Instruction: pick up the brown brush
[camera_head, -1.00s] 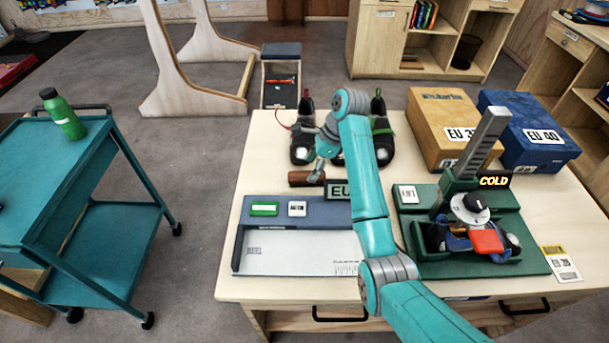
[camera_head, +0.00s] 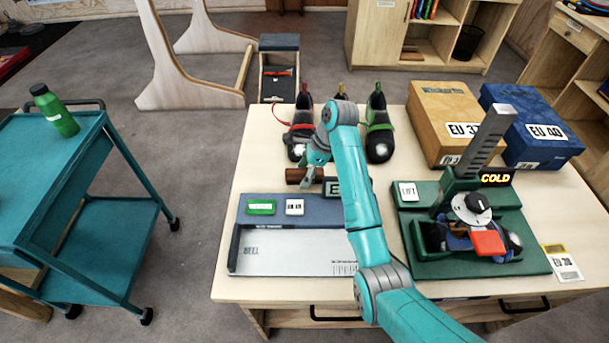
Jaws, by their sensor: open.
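The brown brush (camera_head: 293,175) lies on the light wooden table, just behind the blue-and-white foot-measuring device. Only part of it shows, because my gripper and arm cover its right part. My gripper (camera_head: 307,182) is open, with its fingers pointing down at the brush. The fingers overlap the brush in the picture; I cannot tell whether they touch it or are around it.
Climbing shoes (camera_head: 379,125) stand behind the brush. The measuring device (camera_head: 290,252) lies in front. A green press (camera_head: 480,262) with a tall grey post stands right. A tan box (camera_head: 447,115) and a blue box (camera_head: 533,140) are behind it.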

